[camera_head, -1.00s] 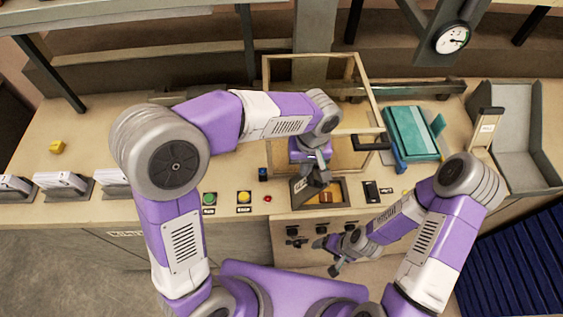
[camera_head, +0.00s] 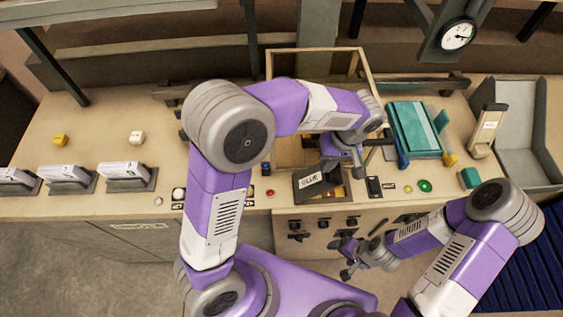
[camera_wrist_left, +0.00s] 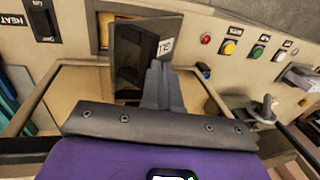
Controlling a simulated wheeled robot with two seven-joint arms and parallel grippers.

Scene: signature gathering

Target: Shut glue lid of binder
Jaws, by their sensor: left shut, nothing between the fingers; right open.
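The glue lid (camera_head: 308,184) is a dark panel with a white GLUE label, standing raised and tilted at the glue well (camera_head: 336,200) in the bench front. Part of the well's opening shows beside it, with orange-brown inside. The lid also shows in the left wrist view (camera_wrist_left: 128,48), just beyond the fingertips. My left gripper (camera_head: 354,172) is shut and empty, close to the lid on its right in the head view; in the wrist view its fingers (camera_wrist_left: 160,80) overlap the lid, and contact cannot be told. My right gripper (camera_head: 346,257) is open and empty, low before the bench front.
A wooden frame (camera_head: 318,49) stands behind the lid. A teal block (camera_head: 413,128) and grey tray (camera_head: 520,130) are to the right. Buttons, including a red one (camera_head: 270,193), sit left of the lid, with white card stacks (camera_head: 121,169) further left. Knobs (camera_head: 297,225) line the bench front.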

